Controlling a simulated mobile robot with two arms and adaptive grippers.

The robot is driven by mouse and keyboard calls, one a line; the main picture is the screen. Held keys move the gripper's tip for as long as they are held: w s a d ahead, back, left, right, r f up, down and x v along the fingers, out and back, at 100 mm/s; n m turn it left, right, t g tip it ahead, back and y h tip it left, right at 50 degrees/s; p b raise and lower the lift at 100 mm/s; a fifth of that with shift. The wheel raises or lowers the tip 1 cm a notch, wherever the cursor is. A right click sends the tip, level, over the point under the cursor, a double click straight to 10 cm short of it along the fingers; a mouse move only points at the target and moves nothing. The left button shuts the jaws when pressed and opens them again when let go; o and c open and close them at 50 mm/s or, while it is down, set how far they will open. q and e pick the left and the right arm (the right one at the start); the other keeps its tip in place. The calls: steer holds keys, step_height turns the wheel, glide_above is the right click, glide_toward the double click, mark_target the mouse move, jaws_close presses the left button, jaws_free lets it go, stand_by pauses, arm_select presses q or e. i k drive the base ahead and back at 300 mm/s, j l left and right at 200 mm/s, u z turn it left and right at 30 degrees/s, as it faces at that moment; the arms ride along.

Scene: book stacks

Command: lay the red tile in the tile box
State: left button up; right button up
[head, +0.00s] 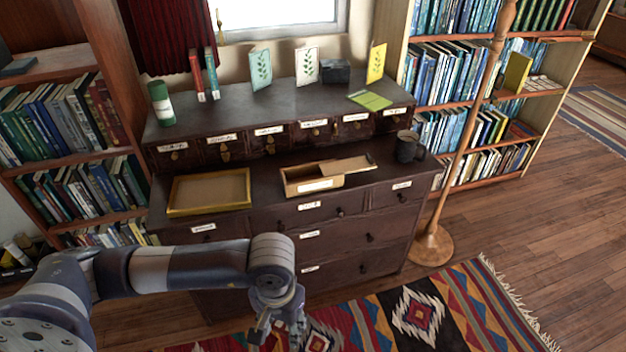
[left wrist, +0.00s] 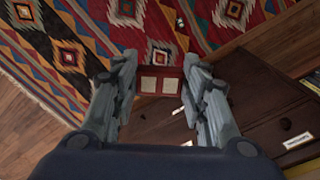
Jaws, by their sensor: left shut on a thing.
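My left gripper (head: 276,328) hangs low in front of the dark cabinet, above the patterned rug. In the left wrist view its two fingers (left wrist: 160,88) are shut on a dark red flat piece, the red tile (left wrist: 159,70), with two pale squares on its face. In the head view I cannot make out the tile at the gripper. A small light wooden box (head: 314,187), seemingly the tile box, stands on the cabinet's desk top, with a lid-like board (head: 345,164) over part of it. The gripper is below and in front of the box, apart from it. My right gripper is not in view.
A yellow-rimmed tray (head: 176,211) lies left of the box, and a dark mug (head: 406,148) stands to the right. Small drawers and a shelf with cards, books and a green can (head: 160,103) rise behind. A wooden pole stand (head: 432,245) is at right.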

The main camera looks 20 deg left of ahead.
mark_target(304, 183)
steer(key=j+z, duration=0.3)
steer(key=j, duration=0.3)
steer(key=j+z, duration=0.35)
steer(key=j, duration=0.25)
steer(key=j+z, duration=0.3)
steer(key=j, duration=0.25)
steer(key=k+j+z, duration=0.2)
steer(key=j+z, duration=0.15)
steer(key=j, duration=0.2)
steer(key=i+j+z, duration=0.1)
steer(key=j, duration=0.55)
